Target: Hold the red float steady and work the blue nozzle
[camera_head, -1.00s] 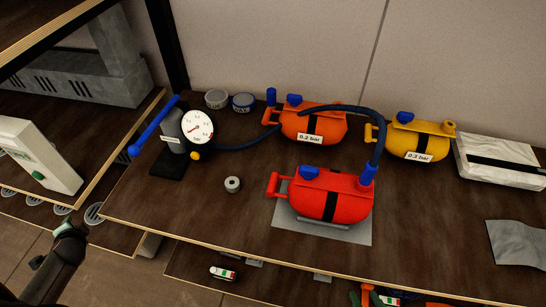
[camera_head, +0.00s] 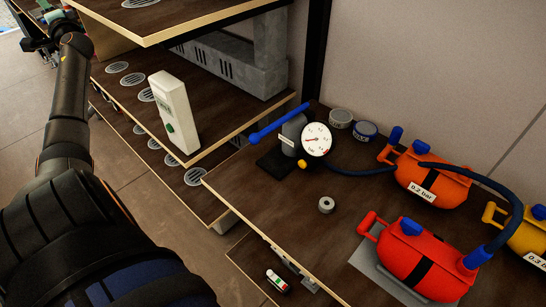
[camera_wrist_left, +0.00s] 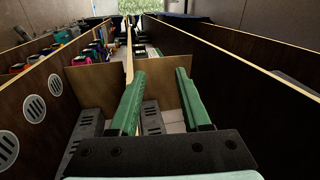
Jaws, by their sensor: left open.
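The red float (camera_head: 420,268) sits on a grey plate on the bench at the lower right of the head view, with a black band around it. A blue nozzle (camera_head: 478,258) stands at its right end, where a dark blue hose (camera_head: 500,205) meets it. A blue cap (camera_head: 411,227) is on its top. My left gripper (camera_head: 45,18) is small and far off at the upper left, well away from the float. In the left wrist view it (camera_wrist_left: 160,74) is open, with nothing between its green fingers. My right gripper does not show.
A gauge pump (camera_head: 300,138) with a blue handle stands behind the float to the left. An orange float (camera_head: 432,180) and a yellow float (camera_head: 530,235) are nearby. A grey ring (camera_head: 326,205) lies on the bench. Shelves (camera_head: 240,112) lie between my left gripper and the bench.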

